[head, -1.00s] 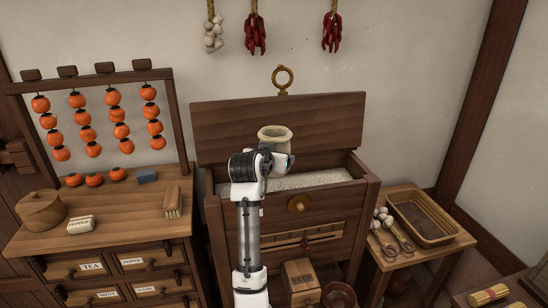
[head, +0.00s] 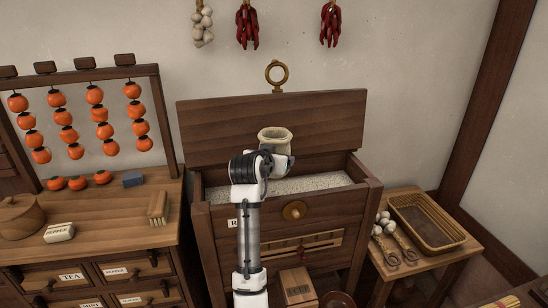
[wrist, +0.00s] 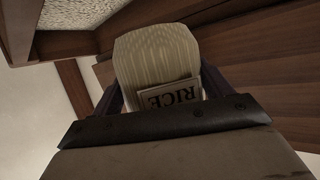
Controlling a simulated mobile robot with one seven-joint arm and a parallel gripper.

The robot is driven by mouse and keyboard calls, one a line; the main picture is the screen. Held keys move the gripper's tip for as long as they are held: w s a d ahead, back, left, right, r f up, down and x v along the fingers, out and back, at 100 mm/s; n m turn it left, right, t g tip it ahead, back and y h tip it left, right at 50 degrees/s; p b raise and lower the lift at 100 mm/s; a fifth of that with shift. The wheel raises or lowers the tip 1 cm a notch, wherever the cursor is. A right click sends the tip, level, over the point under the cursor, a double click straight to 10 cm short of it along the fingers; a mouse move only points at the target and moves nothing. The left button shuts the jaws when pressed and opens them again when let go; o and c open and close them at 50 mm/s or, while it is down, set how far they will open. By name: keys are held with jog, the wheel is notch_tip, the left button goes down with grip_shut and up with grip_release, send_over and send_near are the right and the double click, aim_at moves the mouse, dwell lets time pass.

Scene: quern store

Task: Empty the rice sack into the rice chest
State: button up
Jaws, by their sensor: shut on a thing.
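The rice sack (head: 275,136) is pale cloth with an open round mouth, held upright above the open rice chest. In the wrist view the sack (wrist: 152,58) shows a label reading RICE, between the two dark fingers. My gripper (wrist: 160,95) is shut on the sack; in the head view my arm's wrist hides most of the gripper and the sack's lower part. The rice chest (head: 338,220) is dark wood with its lid (head: 220,118) raised at the back. Pale rice (head: 315,184) lies inside it. The sack's contents are hidden.
A drawer cabinet (head: 120,215) with a pepper packet (head: 60,233), brush (head: 158,206) and hanging persimmons stands left. A side table (head: 440,262) with a woven tray (head: 448,239) and garlic stands right. A small box (head: 297,287) sits low before the chest. Peppers hang above.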

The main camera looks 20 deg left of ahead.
notch_tip(320, 180, down, 2)
jog(key=shift+f+b, duration=0.1)
jog(key=shift+b, duration=0.6)
jog(key=shift+r+p, duration=0.5)
jog(key=shift+p, duration=0.15)
jog(key=shift+s+a+r+m+g+p, duration=0.3)
jog(key=shift+s+g+p, duration=0.25)
jog(key=shift+p, duration=0.3)
jog(key=g+p, duration=0.1)
jog(key=s+m+g+y+p, duration=0.1)
jog(key=p, duration=0.1)
jog(key=shift+a+r, duration=0.25)
jog(key=shift+a, duration=0.15)
jog(key=g+p, duration=0.1)
jog(key=s+m+g+y+p, duration=0.1)
jog(key=g, duration=0.1)
jog(key=shift+a+r, duration=0.1)
jog(key=shift+a, duration=0.2)
jog(key=g+y, duration=0.1)
jog(key=f+m+g+y, duration=0.1)
jog(key=g, duration=0.1)
jog(key=m+g+y, duration=0.1)
jog(key=g+y, duration=0.1)
jog(key=shift+f, duration=0.35)
jog(key=shift+f+m+g, duration=0.1)
jog(key=shift+m+g, duration=0.15)
jog(key=shift+m, duration=0.05)
jog(key=shift+f, duration=0.1)
